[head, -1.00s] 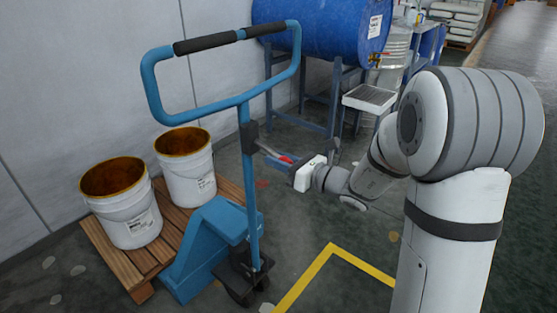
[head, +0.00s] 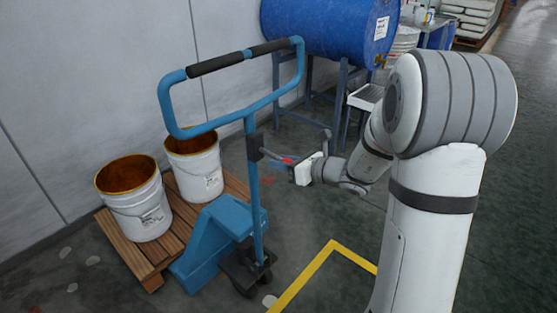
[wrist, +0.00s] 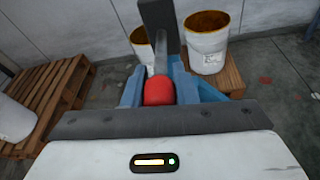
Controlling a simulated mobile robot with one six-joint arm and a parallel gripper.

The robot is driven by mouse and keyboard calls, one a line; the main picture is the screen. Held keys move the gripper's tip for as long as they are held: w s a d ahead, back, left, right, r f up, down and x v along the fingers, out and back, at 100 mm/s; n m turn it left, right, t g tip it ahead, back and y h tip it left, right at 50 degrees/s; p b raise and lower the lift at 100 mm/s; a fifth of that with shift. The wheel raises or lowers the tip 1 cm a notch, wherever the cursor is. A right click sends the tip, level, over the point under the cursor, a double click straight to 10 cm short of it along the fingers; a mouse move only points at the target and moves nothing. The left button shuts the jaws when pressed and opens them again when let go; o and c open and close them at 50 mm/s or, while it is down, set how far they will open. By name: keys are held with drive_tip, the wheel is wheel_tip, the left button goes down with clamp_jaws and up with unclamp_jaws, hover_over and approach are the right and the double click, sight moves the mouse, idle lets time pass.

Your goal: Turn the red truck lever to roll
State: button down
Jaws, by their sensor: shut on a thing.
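The blue pallet truck (head: 214,243) stands at the left of the head view, its looped handle upright. The red lever (head: 287,161) sticks out to the right from a dark bracket (head: 254,147) on the handle post. My gripper (head: 292,165) is at the lever from the right and is shut on it. In the wrist view the lever's red knob (wrist: 159,91) shows just beyond the gripper's dark edge, with its grey rod leading to the bracket (wrist: 160,22).
Two white buckets with brown contents (head: 139,208) (head: 197,169) stand on a wooden pallet (head: 128,249). A blue drum (head: 330,32) lies on a stand behind. A yellow line (head: 303,277) marks the floor. Floor at right is clear.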

drive_tip(key=c, duration=1.2)
unclamp_jaws()
drive_tip(key=shift+s+d, duration=0.15)
drive_tip(key=shift+s, duration=0.1)
drive_tip(key=v, duration=0.7)
drive_tip(key=shift+s+d+r, duration=0.15)
drive_tip(key=shift+d, duration=0.15)
